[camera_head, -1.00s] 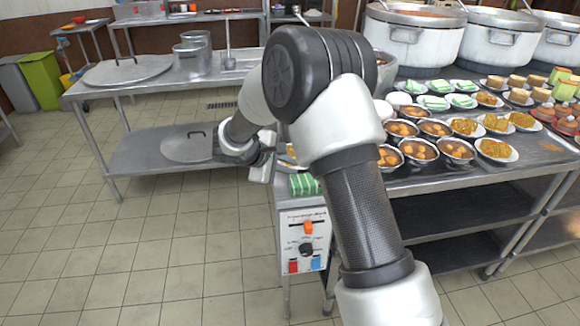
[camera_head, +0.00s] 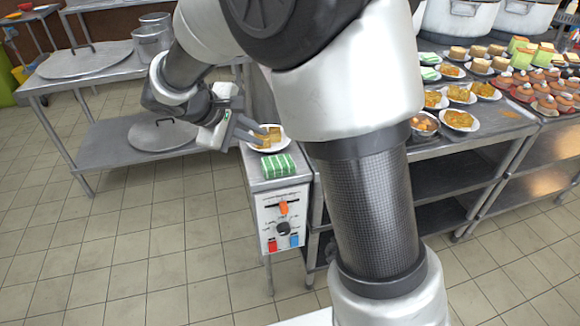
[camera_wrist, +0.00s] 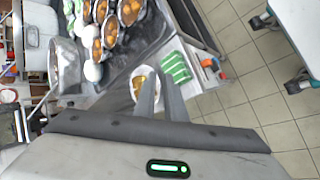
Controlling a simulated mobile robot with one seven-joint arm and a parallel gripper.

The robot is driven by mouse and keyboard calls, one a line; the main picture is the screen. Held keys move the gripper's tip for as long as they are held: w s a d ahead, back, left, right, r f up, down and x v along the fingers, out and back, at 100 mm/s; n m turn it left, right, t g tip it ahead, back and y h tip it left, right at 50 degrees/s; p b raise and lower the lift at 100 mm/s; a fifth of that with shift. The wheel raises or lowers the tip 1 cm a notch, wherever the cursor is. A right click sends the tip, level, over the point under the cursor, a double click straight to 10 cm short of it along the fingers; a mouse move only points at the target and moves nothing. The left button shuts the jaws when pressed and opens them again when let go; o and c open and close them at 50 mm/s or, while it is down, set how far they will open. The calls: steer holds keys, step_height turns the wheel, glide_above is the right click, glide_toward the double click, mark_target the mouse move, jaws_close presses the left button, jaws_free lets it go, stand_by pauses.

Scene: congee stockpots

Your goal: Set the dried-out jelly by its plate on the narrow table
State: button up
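The narrow table (camera_head: 256,160) has a white plate (camera_head: 282,145) on it. Yellow-brown pieces, seemingly the jelly (camera_head: 273,135), lie on this plate; it is too small to tell how many. My gripper (camera_head: 252,132) is just left of the plate, its fingers pointing at it and close to its left edge. In the wrist view my gripper (camera_wrist: 159,76) is open and empty, with a gap between its two fingers. The plate shows there at and behind the fingers, partly hidden, with the jelly (camera_wrist: 139,82) beside the left finger.
A green striped block or cloth (camera_head: 268,167) lies in front of the plate. A control panel (camera_head: 283,218) is on the table's front. A long table to the right holds several dishes of food (camera_head: 458,119). A steel table with a lower shelf (camera_head: 110,145) stands left. The tiled floor in front is clear.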

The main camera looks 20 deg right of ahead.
steer(key=s+d+r+m+g+y, duration=0.1)
steer(key=s+d+r+m+y, duration=0.35)
steer(key=s, duration=0.85)
steer(key=s+r+m+t+y, duration=0.2)
steer(key=s+m, duration=0.3)
steer(key=s, duration=0.7)
steer(key=shift+s+r+y, duration=0.35)
steer(key=shift+s+r, duration=0.05)
steer(key=shift+r, duration=0.2)
steer(key=shift+d, duration=0.1)
